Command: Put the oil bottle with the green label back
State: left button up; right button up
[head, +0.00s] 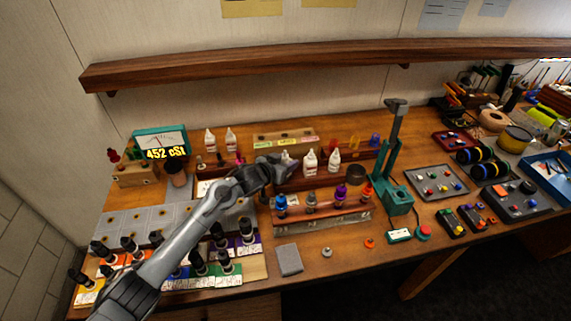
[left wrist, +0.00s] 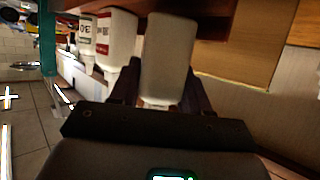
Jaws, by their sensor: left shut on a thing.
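My left gripper (head: 278,166) is shut on a white oil bottle (left wrist: 168,55), whose blank side faces the left wrist camera; I cannot read its label. In the head view the gripper mostly hides it, beside two other white bottles (head: 310,162) (head: 334,160). In the left wrist view a bottle with a red label (left wrist: 118,38) and another with a dark-lettered label (left wrist: 86,42) stand beside the held one. The wooden rack (head: 300,134) with coloured labels is just behind the gripper. My right gripper is not in view.
Two more white bottles (head: 210,141) stand left of the rack, near a teal meter (head: 160,142) reading 452 cSt. A row of coloured-cap shock parts (head: 318,203) lies in front. A green press (head: 395,165) stands to the right. A wooden shelf (head: 300,58) runs above.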

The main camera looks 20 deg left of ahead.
pick_arm(q)
jog(key=shift+f, duration=0.45)
jog(key=shift+f, duration=0.1)
jog(key=o, duration=1.1)
jog(key=shift+c, duration=0.2)
jog(key=shift+r, duration=0.2)
jog(key=v, duration=0.7)
jog(key=shift+s, duration=0.2)
jog(key=shift+a+r, duration=0.1)
jog(key=shift+r, duration=0.05)
